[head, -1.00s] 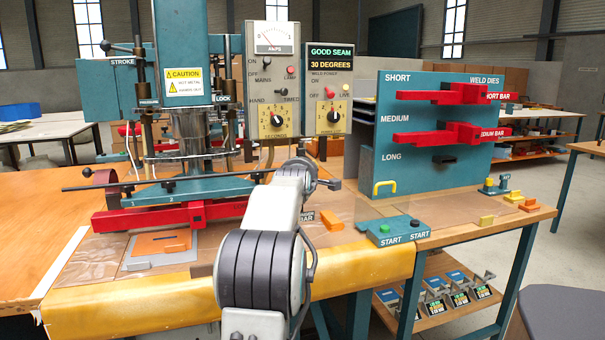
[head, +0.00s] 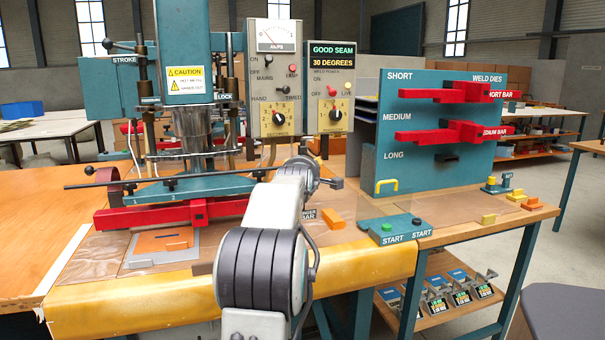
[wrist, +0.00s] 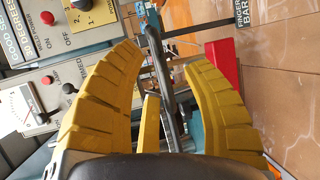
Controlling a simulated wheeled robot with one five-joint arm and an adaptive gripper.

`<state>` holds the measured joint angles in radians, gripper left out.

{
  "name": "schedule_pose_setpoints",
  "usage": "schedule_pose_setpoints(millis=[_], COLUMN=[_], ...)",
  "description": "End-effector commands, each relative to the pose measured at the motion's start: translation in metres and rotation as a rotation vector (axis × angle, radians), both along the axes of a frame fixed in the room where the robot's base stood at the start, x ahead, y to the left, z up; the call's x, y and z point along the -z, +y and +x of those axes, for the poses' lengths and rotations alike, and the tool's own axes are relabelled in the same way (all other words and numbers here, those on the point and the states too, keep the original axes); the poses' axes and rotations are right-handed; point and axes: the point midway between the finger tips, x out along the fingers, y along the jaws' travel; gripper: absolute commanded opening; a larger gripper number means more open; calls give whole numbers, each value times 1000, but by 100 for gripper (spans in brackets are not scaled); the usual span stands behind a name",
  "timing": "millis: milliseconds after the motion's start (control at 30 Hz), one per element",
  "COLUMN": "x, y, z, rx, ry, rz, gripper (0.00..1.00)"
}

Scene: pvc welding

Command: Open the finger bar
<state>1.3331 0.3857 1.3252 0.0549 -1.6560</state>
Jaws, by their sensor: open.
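In the wrist view a dark bar (wrist: 161,75) stands between the two yellow fingers of my gripper (wrist: 163,58). The fingers are apart, one on each side of it; I cannot tell whether either touches it. A "FINGER BAR" label (wrist: 243,12) lies on the bench. In the head view my arm hides the gripper.
A red die (head: 165,213) sits under the press. The control boxes (head: 273,80) stand behind my arm. A teal start box (head: 397,229) and a die rack (head: 435,130) are at the right.

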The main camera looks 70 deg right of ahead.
Motion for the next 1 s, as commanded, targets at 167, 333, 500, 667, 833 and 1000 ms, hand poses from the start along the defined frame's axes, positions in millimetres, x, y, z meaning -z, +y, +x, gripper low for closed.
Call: schedule_pose_setpoints(millis=[167, 333, 500, 667, 833, 1000], x=[-5, -10, -15, -19, -21, -22], y=[20, 46, 71, 89, 102, 107], z=[-5, -11, -17, -22, -25, -26], rx=[0, 0, 1, 1, 1, 1], ry=[0, 0, 0, -1, 0, 0], rz=[-1, -1, -2, -3, -2, -1], gripper=[43, 43, 43, 43, 43, 43])
